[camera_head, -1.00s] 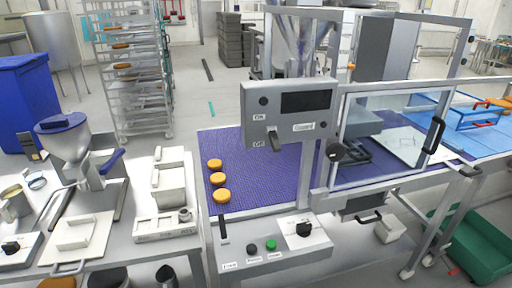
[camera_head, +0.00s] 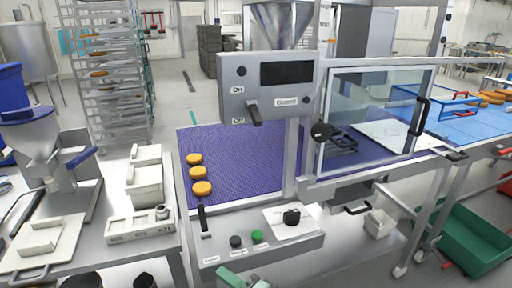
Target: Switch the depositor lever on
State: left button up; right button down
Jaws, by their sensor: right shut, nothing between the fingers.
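The depositor control box (camera_head: 225,103) is a grey panel with a dark screen, in the upper middle of the head view. Its left side carries an "On" label above and an "Off" label below. The dark depositor lever (camera_head: 254,115) sticks out of the panel's lower left, beside the "Off" label and angled downward.
A lower console (camera_head: 290,243) with black and green buttons and a knob juts out under the box. Orange rounds (camera_head: 202,188) lie on the purple belt (camera_head: 240,155). A clear guard door (camera_head: 375,110) stands at right. A side table with a hopper (camera_head: 35,140) is at left.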

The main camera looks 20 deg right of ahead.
aim_at(254, 113)
jog(key=w+d+r+m+t, duration=0.2)
jog(key=w+r+m+t, duration=0.1)
jog(key=r+m, duration=0.3)
jog(key=w+d+r+m+t, duration=0.1)
jog(key=w+r+m+t, duration=0.1)
jog(key=r+m+t, duration=0.4)
jog(key=w+d+r+m+t+h, duration=0.1)
jog(key=d+r+m+t+h, duration=0.2)
jog(key=m, duration=1)
jog(key=d+r+h, duration=0.3)
jog(key=d+h, duration=0.1)
jog(key=d, duration=0.1)
jog(key=shift+w+r+h, duration=0.3)
jog(key=shift+r, duration=0.1)
jog(key=shift+d, duration=0.1)
jog(key=p+x, duration=0.2)
jog(key=x, duration=0.3)
jog(key=p+x, duration=0.3)
jog(key=x, duration=0.2)
jog(key=shift+s+r, duration=0.1)
jog(key=shift+r, duration=0.25)
jog(key=s+r+p, duration=0.2)
jog(key=r, duration=0.1)
jog(key=shift+p, duration=0.3)
